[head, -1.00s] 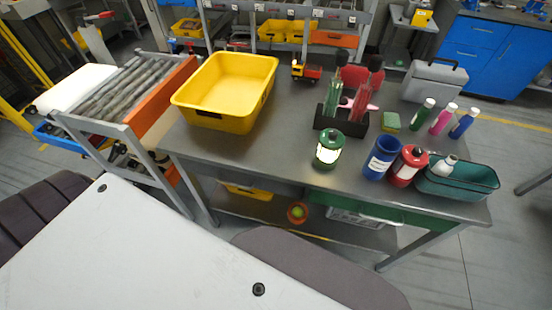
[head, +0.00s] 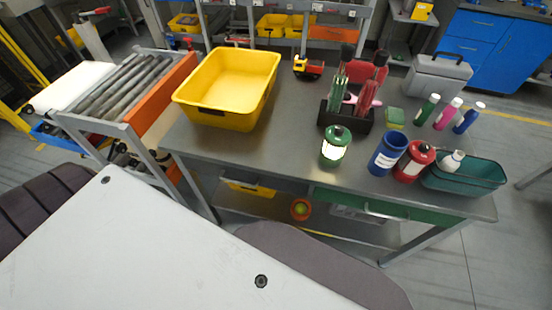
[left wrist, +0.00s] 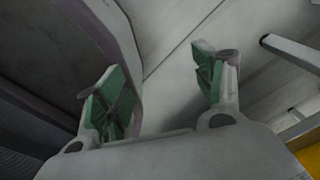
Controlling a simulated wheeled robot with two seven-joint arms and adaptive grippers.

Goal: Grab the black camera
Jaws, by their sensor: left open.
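I see no black camera in either view. My left gripper (left wrist: 165,85) shows in the left wrist view with its two green-padded fingers spread apart and nothing between them; bare grey floor lies beyond it. Neither gripper shows in the head view. The grey metal table (head: 275,125) stands in front of me. A yellow bin (head: 195,116) sits on its left part; no contents are visible in it.
A roller conveyor (head: 125,88) stands left.

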